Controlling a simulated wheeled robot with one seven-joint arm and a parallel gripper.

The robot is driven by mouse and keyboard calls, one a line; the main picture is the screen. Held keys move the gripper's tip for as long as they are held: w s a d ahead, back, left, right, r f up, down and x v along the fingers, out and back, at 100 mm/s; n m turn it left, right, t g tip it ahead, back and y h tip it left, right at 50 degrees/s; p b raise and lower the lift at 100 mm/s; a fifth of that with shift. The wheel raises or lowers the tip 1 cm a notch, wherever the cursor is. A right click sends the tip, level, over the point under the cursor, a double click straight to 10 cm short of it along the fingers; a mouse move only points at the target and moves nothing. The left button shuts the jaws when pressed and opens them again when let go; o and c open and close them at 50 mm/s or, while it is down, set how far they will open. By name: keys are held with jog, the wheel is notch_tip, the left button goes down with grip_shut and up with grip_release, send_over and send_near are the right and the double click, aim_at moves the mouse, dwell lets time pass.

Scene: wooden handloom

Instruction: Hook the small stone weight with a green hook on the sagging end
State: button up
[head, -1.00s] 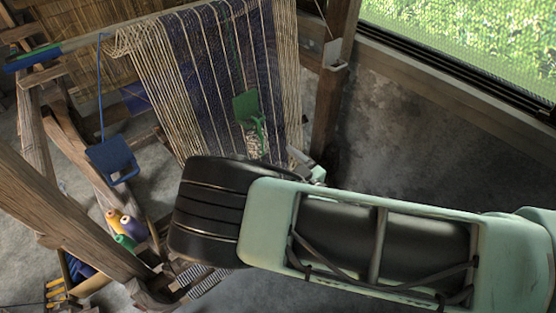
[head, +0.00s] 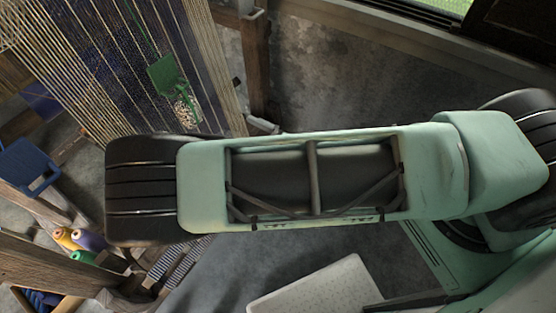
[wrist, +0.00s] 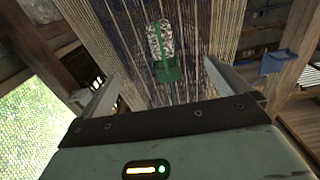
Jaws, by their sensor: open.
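A small speckled stone weight (head: 184,108) with a green hook piece (head: 166,75) shows in front of the loom's hanging threads in the head view. In the wrist view the speckled stone (wrist: 159,40) and the green piece (wrist: 168,70) appear beyond and between my fingers. My gripper (wrist: 162,76) is open, with one finger at each side and nothing between the tips. I see no contact with the weight. In the head view my arm hides most of the gripper. I cannot tell which part of the loom is the sagging end.
The loom's threads (head: 95,65) hang close to the weight. A blue piece (head: 28,165) with an opening is at the left. Yarn spools (head: 85,240) lie low at the left among wooden beams. A wooden post (head: 254,60) stands right of the threads. Bare grey floor shows beyond it.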

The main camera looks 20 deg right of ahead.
jog(key=p+v, duration=0.1)
jog(key=v, duration=0.9)
jog(key=shift+p, duration=0.4)
